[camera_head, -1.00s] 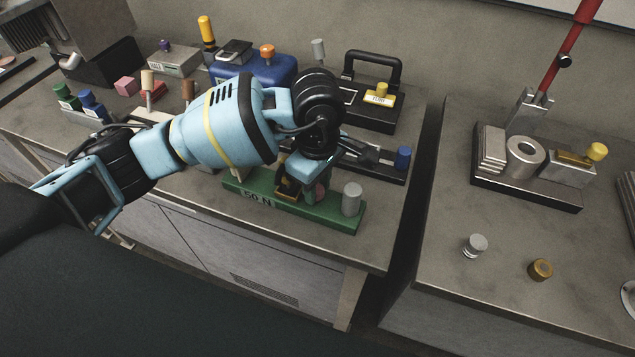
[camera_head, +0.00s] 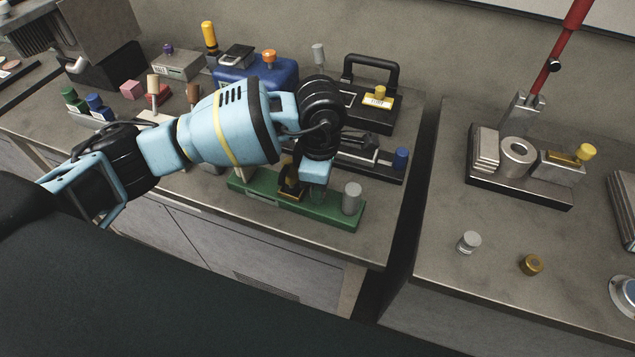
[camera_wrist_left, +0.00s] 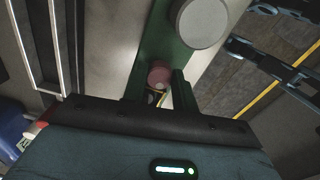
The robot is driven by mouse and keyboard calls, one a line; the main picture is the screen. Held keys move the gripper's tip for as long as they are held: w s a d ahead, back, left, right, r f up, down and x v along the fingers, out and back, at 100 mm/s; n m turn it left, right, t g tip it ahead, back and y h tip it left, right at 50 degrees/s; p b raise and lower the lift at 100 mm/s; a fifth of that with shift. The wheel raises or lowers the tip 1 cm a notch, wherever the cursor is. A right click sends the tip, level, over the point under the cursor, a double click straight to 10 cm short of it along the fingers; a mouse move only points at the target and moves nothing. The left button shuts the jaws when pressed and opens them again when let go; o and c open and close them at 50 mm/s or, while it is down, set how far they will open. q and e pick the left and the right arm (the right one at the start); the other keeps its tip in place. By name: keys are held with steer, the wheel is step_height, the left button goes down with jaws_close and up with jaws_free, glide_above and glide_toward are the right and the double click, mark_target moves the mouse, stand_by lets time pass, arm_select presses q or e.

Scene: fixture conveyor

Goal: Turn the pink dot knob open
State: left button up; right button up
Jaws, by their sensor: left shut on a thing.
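A small pink knob (camera_wrist_left: 159,73) shows in the left wrist view, above a green base. My left gripper (camera_wrist_left: 158,92) is shut on it, with a dark finger on each side. In the head view my left gripper (camera_head: 316,189) points down over the long green base (camera_head: 334,215), and the hand hides the knob there. A grey upright cylinder (camera_head: 351,198) stands at the right end of the base. It is large in the left wrist view (camera_wrist_left: 203,20). How far the knob is turned cannot be told. My right gripper is not in view.
Behind the green base are a black fixture with a blue knob (camera_head: 401,158) and a black box with a handle and yellow knob (camera_head: 379,92). A gap parts this bench from the right bench, where a silver knob (camera_head: 469,242) and brass knob (camera_head: 531,265) stand loose.

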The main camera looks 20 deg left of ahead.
arm_select(q)
steer(key=n+p, duration=0.1)
steer(key=n, duration=0.1)
steer(key=n+p, duration=0.1)
steer(key=n, duration=0.1)
steer(key=n+p, duration=0.1)
steer(key=n, duration=0.1)
steer(key=shift+w+r+n, duration=0.1)
steer(key=shift+r+n, duration=0.2)
steer(key=n, duration=0.3)
steer(key=shift+f+p, duration=0.2)
steer(key=shift+p, duration=0.1)
steer(key=shift+a+n, duration=0.1)
steer(key=shift+n, duration=1.5)
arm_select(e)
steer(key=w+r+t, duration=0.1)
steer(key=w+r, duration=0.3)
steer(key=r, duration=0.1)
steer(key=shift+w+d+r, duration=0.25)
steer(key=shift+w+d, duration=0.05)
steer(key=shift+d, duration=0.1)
arm_select(q)
steer(key=o, duration=1)
steer(key=shift+r, duration=3.9)
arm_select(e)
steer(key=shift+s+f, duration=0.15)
arm_select(q)
steer(key=shift+f, duration=0.1)
